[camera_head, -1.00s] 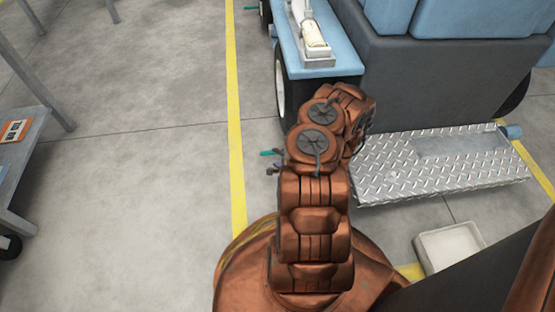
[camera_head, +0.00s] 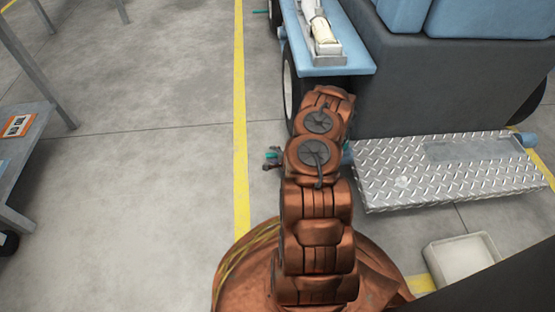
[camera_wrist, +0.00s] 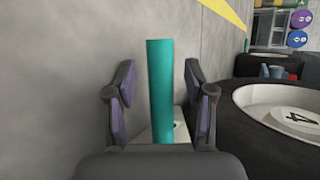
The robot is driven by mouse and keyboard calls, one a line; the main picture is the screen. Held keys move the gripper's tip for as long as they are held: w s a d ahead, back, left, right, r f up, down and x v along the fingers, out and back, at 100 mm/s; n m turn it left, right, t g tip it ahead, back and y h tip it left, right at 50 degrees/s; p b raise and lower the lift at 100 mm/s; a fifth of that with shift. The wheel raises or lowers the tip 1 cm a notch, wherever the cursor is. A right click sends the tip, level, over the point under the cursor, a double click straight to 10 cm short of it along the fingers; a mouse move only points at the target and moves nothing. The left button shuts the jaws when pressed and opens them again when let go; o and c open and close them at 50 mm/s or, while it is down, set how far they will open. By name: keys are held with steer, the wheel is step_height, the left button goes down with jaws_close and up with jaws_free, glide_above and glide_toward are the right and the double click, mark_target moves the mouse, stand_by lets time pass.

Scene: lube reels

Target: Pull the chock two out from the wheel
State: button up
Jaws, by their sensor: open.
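In the wrist view a teal upright handle (camera_wrist: 160,90) stands between the two fingers of my gripper (camera_wrist: 160,100), with a pale chock base (camera_wrist: 150,134) behind and below it. The fingers are open, one on each side of the handle, with gaps showing. The black wheel (camera_wrist: 265,125) with a white hub is to the right. In the head view my gripper (camera_head: 272,158) shows beside my arm, with a small bit of the teal handle at it. The wheel (camera_head: 288,85) is partly hidden behind my arm. Another teal handle (camera_head: 260,12) shows at the far wheel.
The blue and grey vehicle (camera_head: 440,80) stands on the right with a metal tread step (camera_head: 440,175). A white bin (camera_head: 460,262) is on the floor near it. A grey table (camera_head: 30,150) is at left. The floor (camera_head: 150,150) left of the yellow line is clear.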

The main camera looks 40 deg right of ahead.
steer(key=shift+w, duration=0.1)
jaws_close()
stand_by(0.5)
